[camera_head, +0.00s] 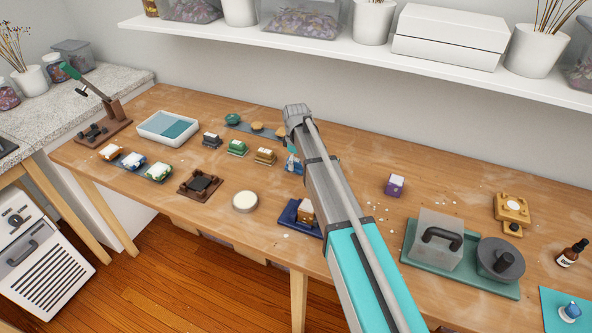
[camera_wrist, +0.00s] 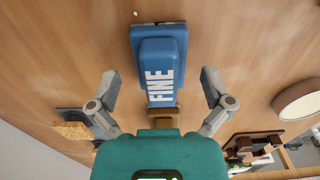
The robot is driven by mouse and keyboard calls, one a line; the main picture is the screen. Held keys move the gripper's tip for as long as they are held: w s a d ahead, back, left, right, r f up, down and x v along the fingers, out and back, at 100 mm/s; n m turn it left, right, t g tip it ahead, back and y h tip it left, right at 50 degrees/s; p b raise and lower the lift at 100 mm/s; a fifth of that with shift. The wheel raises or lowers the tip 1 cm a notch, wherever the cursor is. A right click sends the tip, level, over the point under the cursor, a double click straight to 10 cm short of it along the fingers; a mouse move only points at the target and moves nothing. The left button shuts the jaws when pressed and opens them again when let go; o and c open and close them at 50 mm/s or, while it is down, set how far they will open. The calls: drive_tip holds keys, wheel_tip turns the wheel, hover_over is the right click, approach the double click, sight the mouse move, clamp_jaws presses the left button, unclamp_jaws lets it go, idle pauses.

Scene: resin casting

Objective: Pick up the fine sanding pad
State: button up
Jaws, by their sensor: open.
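The fine sanding pad (camera_wrist: 163,72) is a blue block with a raised grip and the white word FINE. It lies on the wooden table in the wrist view. In the head view, a small blue part (camera_head: 294,165) shows beside my arm, which hides the rest. My gripper (camera_wrist: 160,84) is open in the wrist view, with one finger on each side of the pad's near part. Gaps show between both fingers and the pad, and nothing is held. Height above the table is hard to tell. In the head view the gripper is mostly hidden by my arm.
Small coloured blocks (camera_head: 237,148) stand left of the arm, with a round cream disc (camera_head: 245,201) and brown tray (camera_head: 200,185) nearer the front. A blue holder (camera_head: 299,218) sits close to my arm. A purple block (camera_head: 395,185) stands right. A shelf (camera_head: 330,50) overhangs the back.

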drive_tip(key=shift+f+b, duration=0.45)
drive_tip(key=shift+f, duration=0.35)
drive_tip(key=c, duration=1.1)
drive_tip(key=shift+r, duration=0.2)
drive_tip(key=shift+c, duration=0.2)
wheel_tip(320, 180, up, 3)
drive_tip(key=p, duration=0.3)
drive_tip(key=s+d+r+p, duration=0.3)
drive_tip(key=s+r+p, duration=0.6)
drive_tip(key=s, duration=0.4)
drive_tip(key=shift+s+d+r+p, duration=0.3)
drive_tip(key=shift+d+r+p, duration=0.05)
drive_tip(key=shift+p, duration=0.2)
